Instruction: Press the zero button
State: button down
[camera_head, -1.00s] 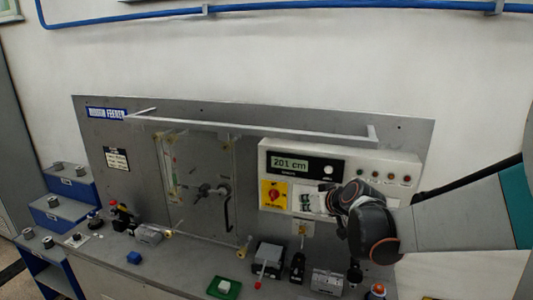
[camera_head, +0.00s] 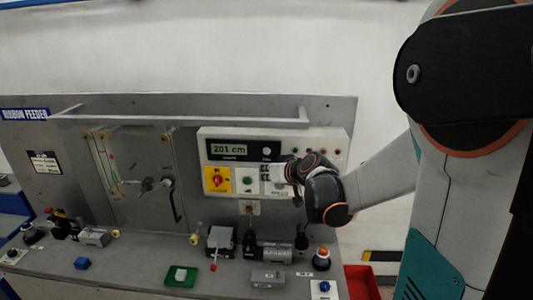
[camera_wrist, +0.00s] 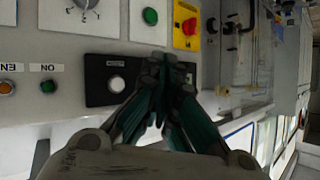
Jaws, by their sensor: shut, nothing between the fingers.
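The control box (camera_head: 325,141) on the panel has a black display strip (camera_head: 235,159) reading 201 cm. A round white button (camera_head: 267,152) sits at the strip's right end; its label is too small to read. The button also shows in the wrist view (camera_wrist: 116,84), where the box looks upside down. My gripper (camera_head: 281,173) is in front of the box, just below and right of the white button. In the wrist view my shut, empty fingers (camera_wrist: 166,70) overlap the black strip beside the button. I cannot tell whether the fingertips touch the box.
A red knob on a yellow plate (camera_head: 216,180) and a green button (camera_head: 248,180) sit below the display. Indicator lamps (camera_wrist: 47,86) lie beside the strip. A horizontal rail (camera_head: 180,121) runs above the box. A bench below holds several small devices, including a green tray (camera_head: 181,277).

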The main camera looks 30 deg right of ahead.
aim_at(268, 160)
jog(key=shift+w+d+b, duration=0.1)
jog(key=shift+w+d, duration=0.6)
jog(key=shift+w, duration=0.35)
jog(key=shift+w+d+b, duration=0.1)
jog(key=shift+w+d, duration=0.65)
jog(key=shift+w, duration=0.35)
jog(key=shift+w+d+b, duration=0.1)
jog(key=shift+w+d, duration=0.6)
jog(key=shift+w, duration=0.35)
jog(key=shift+w, duration=0.1)
jog(key=shift+w+d, duration=0.25)
jog(key=shift+w+d+b, duration=0.25)
jog(key=shift+w+b, duration=0.1)
jog(key=shift+s+a, duration=0.55)
jog(key=shift+s, duration=0.2)
